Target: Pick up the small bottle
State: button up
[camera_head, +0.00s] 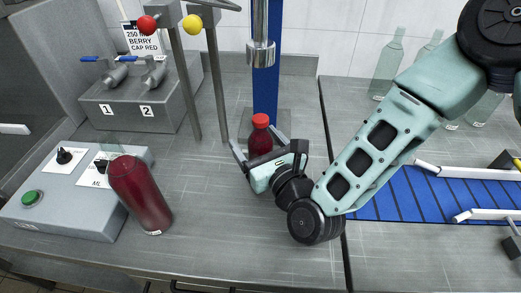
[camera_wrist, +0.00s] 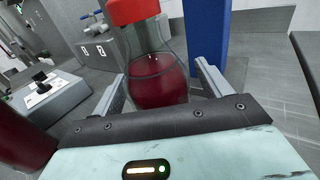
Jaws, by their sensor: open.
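The small bottle (camera_head: 260,142) is clear with dark red liquid and a red cap, and it stands upright near the blue post. In the wrist view the small bottle (camera_wrist: 158,72) stands between the two fingers, its top cut off by the frame edge. My gripper (camera_head: 258,142) is open, with one finger on each side of the small bottle. The wrist view shows a gap between the bottle and the right finger; on the left I cannot tell if they touch. My gripper (camera_wrist: 163,82) hides the bottle's base in the head view.
A larger dark red bottle (camera_head: 140,195) stands at the left by a control box (camera_head: 70,222). A valve block (camera_head: 140,103) marked 1 and 2 is behind. A blue post (camera_head: 267,95) with a metal nozzle (camera_head: 261,54) rises behind the small bottle. A blue conveyor (camera_head: 430,200) lies right.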

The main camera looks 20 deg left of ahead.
aim_at(257, 130)
jog(key=shift+a, duration=0.1)
jog(key=shift+c, duration=0.4)
jog(key=c, duration=1.5)
jog(key=shift+o, duration=0.2)
jog(key=shift+r, duration=0.1)
jog(key=shift+w+r, duration=0.1)
jog(key=shift+r, duration=0.3)
notch_tip(257, 130, up, 3)
jog(key=shift+f+b, duration=0.15)
jog(key=shift+b, duration=0.25)
jog(key=b+v, duration=0.1)
jog(key=v, duration=0.8)
jog(key=shift+f+b, duration=0.15)
jog(key=shift+b, duration=0.15)
jog(key=p+v, duration=0.9)
jog(key=p, duration=0.2)
